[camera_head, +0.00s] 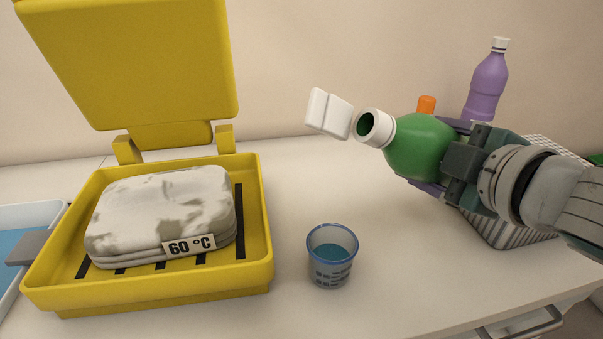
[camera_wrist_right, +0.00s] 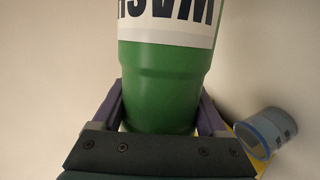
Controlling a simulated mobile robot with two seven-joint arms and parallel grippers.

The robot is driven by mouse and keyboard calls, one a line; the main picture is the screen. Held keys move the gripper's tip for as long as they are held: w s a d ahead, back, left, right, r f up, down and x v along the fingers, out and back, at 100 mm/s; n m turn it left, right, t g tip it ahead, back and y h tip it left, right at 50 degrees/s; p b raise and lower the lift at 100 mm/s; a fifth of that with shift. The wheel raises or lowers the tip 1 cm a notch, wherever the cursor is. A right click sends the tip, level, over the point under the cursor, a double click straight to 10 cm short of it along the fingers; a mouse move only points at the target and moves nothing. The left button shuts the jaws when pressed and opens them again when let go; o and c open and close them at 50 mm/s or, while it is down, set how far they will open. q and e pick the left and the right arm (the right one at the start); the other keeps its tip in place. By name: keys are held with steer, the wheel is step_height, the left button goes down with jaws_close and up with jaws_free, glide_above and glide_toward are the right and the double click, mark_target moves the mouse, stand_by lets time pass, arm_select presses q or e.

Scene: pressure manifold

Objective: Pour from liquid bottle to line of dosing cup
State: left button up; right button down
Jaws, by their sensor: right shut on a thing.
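A green bottle (camera_head: 418,146) with a white neck is tilted well over, its open mouth facing left and toward the head camera. A white cap (camera_head: 328,112) shows just beyond the mouth; I cannot tell whether it is attached. My right gripper (camera_head: 436,157) is shut around the bottle's body, with a purple finger on each side. The right wrist view shows the green bottle (camera_wrist_right: 160,85) with a white label between the fingers. The clear dosing cup (camera_head: 332,255) stands upright on the table, below and left of the bottle mouth, with blue-looking contents and dark markings.
An open yellow box (camera_head: 262,215) holding a white-grey pack marked 60 °C stands left of the cup. A purple bottle (camera_head: 487,85) and an orange cap (camera_head: 426,105) are behind my right gripper. A striped basket (camera_head: 510,232) is below it. The table around the cup is clear.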

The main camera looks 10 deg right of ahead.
mark_target(398, 125)
steer(key=shift+a, duration=0.15)
step_height(398, 125, down, 4)
steer(key=m+b, duration=0.1)
steer(key=b, duration=0.3)
steer(key=a+r+m+y+p, duration=0.1)
steer(key=r+m+p, duration=0.1)
steer(key=r+p, duration=0.1)
steer(key=a+r+m+y+p, duration=0.1)
steer(key=r+m+y+p, duration=0.1)
steer(key=m+p, duration=0.1)
steer(key=a+r+m+y+p, duration=0.1)
steer(key=r+m+p, duration=0.2)
steer(key=p, duration=0.1)
steer(key=shift+s+a+r+y+p, duration=0.3)
steer(key=shift+a+p, duration=0.05)
steer(key=shift+a, duration=0.05)
steer(key=shift+s+a+f, duration=0.1)
steer(key=shift+s+a, duration=0.05)
steer(key=shift+a, duration=0.2)
steer(key=s+a+p, duration=0.4)
steer(key=a, duration=0.4)
steer(key=s+a+r+p, duration=0.1)
steer(key=s+a+p, duration=0.2)
steer(key=a, duration=0.5)
steer(key=shift+s+a+r+p, duration=0.25)
steer(key=shift+s+a+p, duration=0.15)
steer(key=shift+s, duration=0.25)
